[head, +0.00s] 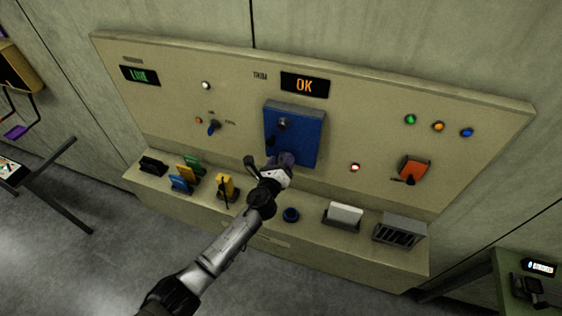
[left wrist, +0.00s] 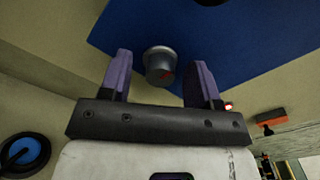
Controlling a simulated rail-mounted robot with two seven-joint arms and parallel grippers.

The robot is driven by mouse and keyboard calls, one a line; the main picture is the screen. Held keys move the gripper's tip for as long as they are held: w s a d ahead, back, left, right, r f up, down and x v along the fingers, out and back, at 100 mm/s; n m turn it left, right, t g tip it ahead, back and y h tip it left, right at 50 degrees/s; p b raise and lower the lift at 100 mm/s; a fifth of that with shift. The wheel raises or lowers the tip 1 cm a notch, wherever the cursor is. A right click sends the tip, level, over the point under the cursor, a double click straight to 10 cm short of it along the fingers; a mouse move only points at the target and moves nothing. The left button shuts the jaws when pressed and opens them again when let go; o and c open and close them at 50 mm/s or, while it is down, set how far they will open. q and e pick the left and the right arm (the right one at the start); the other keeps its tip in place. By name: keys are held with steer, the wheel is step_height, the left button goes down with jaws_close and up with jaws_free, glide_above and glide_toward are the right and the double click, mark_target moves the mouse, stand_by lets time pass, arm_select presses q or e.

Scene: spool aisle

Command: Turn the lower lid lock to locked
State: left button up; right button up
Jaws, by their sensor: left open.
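The blue lid (head: 308,138) is on the upright beige panel, below the orange OK display. A grey round lock knob (head: 283,124) sits on its upper part. The lower lid lock (left wrist: 159,68) is a grey round knob with a small red mark on its face, seen in the left wrist view on the blue lid. In the head view my gripper hides it. My left gripper (head: 281,160) is open at the lid's lower edge. In the left wrist view its two purple fingers stand either side of the lower knob, with gaps. My right gripper is in neither view.
A ledge below the panel holds coloured holders (head: 181,183), a blue round piece (head: 291,215), a white block (head: 345,214) and a dark slotted rack (head: 399,232). An orange switch (head: 413,169) and a lit red-white lamp (head: 355,167) are right of the lid.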

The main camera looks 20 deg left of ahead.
arm_select(q)
steer(key=c, duration=0.9)
